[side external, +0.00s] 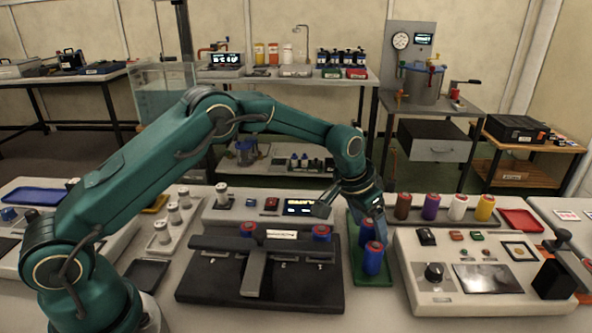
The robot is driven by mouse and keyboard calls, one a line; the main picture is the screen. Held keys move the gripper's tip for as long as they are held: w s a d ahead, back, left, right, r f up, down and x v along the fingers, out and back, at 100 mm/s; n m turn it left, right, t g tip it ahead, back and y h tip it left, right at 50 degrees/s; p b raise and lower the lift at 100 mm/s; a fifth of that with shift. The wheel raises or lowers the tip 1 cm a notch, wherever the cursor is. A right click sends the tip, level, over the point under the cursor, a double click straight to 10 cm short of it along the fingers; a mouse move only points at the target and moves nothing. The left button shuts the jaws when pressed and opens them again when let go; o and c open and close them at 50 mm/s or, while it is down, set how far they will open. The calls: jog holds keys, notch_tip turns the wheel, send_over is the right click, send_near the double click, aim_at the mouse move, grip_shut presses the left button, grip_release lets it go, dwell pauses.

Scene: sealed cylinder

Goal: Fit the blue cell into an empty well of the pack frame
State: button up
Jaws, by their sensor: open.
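Two blue cells with red tops stand on a green tray (376,281), right of centre. The nearer blue cell (373,262) stands upright at the front, and the farther blue cell (366,231) is just behind it. My gripper (377,222) is open and points down at the farther cell. I cannot tell whether its fingers are around that cell or beside it. The black pack frame (215,285) lies left of the tray. Blue cells with red tops sit at its back left (248,230) and back right (322,233).
A grey console (415,297) with a knob and screen stands close on the right. Brown, purple, white and yellow cylinders (458,207) stand behind it. A low grey unit with a lit display (302,208) is behind the pack frame. A small black tray (146,273) lies left of it.

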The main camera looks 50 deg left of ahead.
jog(key=shift+c, duration=0.4)
grip_shut()
